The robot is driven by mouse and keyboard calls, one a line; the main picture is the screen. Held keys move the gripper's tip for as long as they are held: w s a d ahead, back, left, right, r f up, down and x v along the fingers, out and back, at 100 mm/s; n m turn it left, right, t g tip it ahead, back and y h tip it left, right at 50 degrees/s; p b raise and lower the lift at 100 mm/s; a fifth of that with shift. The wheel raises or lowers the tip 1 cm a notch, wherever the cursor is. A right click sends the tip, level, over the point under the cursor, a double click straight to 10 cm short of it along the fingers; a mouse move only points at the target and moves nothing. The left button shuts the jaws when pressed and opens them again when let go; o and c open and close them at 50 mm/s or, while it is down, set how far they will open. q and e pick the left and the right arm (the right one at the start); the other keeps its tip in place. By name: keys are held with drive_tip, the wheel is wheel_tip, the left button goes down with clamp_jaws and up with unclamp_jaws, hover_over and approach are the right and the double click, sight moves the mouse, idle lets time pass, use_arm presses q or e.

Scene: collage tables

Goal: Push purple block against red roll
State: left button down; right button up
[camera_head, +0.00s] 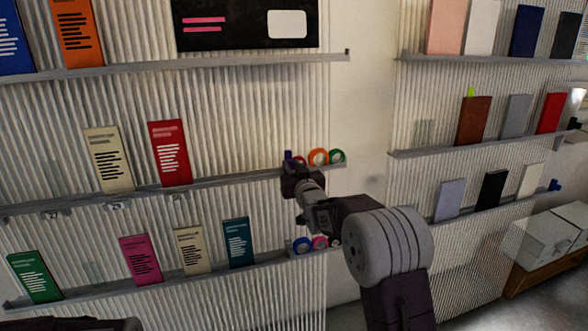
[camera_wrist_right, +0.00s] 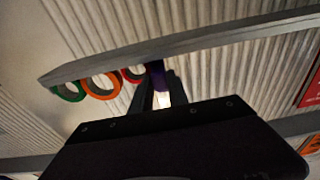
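The purple block (camera_head: 288,156) stands upright at the left of the rolls on the middle left shelf. In the right wrist view the purple block (camera_wrist_right: 157,76) shows beside the red roll (camera_wrist_right: 133,74); a dark finger partly covers the space between them, so contact is unclear. In the head view my right gripper (camera_head: 298,170) is at the shelf edge, in front of the block, and hides part of the red roll (camera_head: 300,160). Its fingers (camera_wrist_right: 158,92) are a little apart with the block between their tips; whether they grip it is unclear. My left gripper is out of view.
An orange roll (camera_head: 318,156) and a green roll (camera_head: 337,156) stand right of the red one, near the end of the shelf (camera_head: 240,177). A red booklet (camera_head: 170,153) stands farther left. The lower shelf (camera_head: 200,269) holds booklets and more rolls.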

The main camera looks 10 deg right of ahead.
drive_tip(key=o, duration=0.4)
drive_tip(key=shift+c, duration=0.2)
drive_tip(key=shift+s, duration=0.1)
drive_tip(key=s+b, duration=0.3)
drive_tip(key=s, duration=0.6)
drive_tip(key=shift+d, duration=0.2)
drive_tip(key=shift+w, duration=0.1)
drive_tip(key=s+a+f+g, duration=0.1)
drive_tip(key=s+f+g, duration=0.5)
drive_tip(key=f, duration=0.4)
drive_tip(key=s+f+g, duration=0.3)
drive_tip(key=s+f, duration=0.6)
drive_tip(key=f, duration=0.1)
drive_tip(key=s+f+g, duration=0.4)
drive_tip(key=s, duration=0.4)
drive_tip(key=s+f+g, duration=0.3)
drive_tip(key=s+f, duration=0.1)
drive_tip(key=s, duration=0.4)
drive_tip(key=shift+f+m+g, duration=0.3)
drive_tip(key=shift+g, duration=0.1)
